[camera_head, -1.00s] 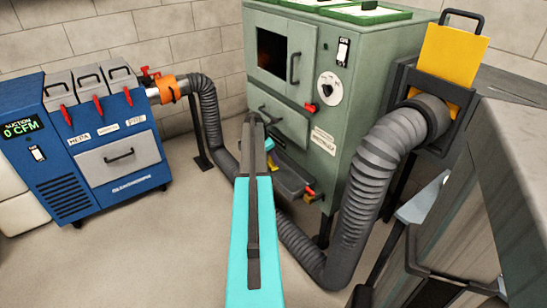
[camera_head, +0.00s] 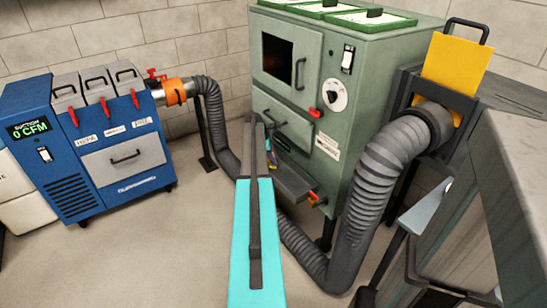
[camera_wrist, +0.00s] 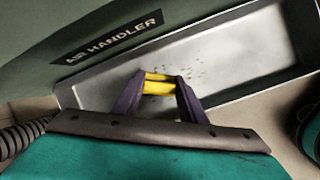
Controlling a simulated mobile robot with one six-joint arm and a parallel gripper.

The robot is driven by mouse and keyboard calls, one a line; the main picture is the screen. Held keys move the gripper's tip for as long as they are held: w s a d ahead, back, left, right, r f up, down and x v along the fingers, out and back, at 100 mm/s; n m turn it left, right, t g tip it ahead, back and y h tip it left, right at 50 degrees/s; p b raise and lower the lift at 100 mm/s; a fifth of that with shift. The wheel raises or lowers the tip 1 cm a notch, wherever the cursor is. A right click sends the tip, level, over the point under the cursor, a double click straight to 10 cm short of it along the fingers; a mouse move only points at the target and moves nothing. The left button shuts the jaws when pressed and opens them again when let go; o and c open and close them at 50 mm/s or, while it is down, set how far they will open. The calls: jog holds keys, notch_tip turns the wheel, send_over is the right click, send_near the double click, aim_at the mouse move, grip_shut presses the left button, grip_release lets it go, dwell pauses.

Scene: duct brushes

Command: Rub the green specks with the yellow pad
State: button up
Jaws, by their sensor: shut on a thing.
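My gripper (camera_wrist: 158,84) has dark purple fingers and is shut on the yellow pad (camera_wrist: 158,88) in the wrist view. The pad is held at the fingertips over a grey metal tray (camera_wrist: 240,88). Small dark green specks (camera_wrist: 196,68) are scattered on the tray floor, just beyond and to the right of the pad. I cannot tell whether the pad touches the tray. In the head view, the tray (camera_head: 290,184) sticks out low from the green air handler (camera_head: 335,150). There my arm largely hides the gripper, and the pad cannot be made out.
The tray has raised walls, with the air handler's body behind it. A grey ribbed hose (camera_head: 375,185) runs in front on the right, below a yellow plate (camera_head: 455,70). A blue suction unit (camera_head: 95,150) reading 0 CFM stands left. Open floor lies at front left.

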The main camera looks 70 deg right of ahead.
jog(key=n, duration=0.2)
jog(key=w+d+r+n, duration=0.1)
jog(key=n, duration=0.1)
jog(key=w+d+n, duration=0.1)
jog(key=n, duration=0.1)
jog(key=shift+r, duration=0.15)
jog(key=shift+w+d+p, duration=0.35)
jog(key=shift+w+p, duration=0.25)
jog(key=shift+w+d+f+b, duration=0.3)
jog(key=shift+f+b, duration=0.3)
jog(key=shift+b, duration=0.6)
jog(key=shift+a+b, duration=0.1)
jog(key=shift+b, duration=0.35)
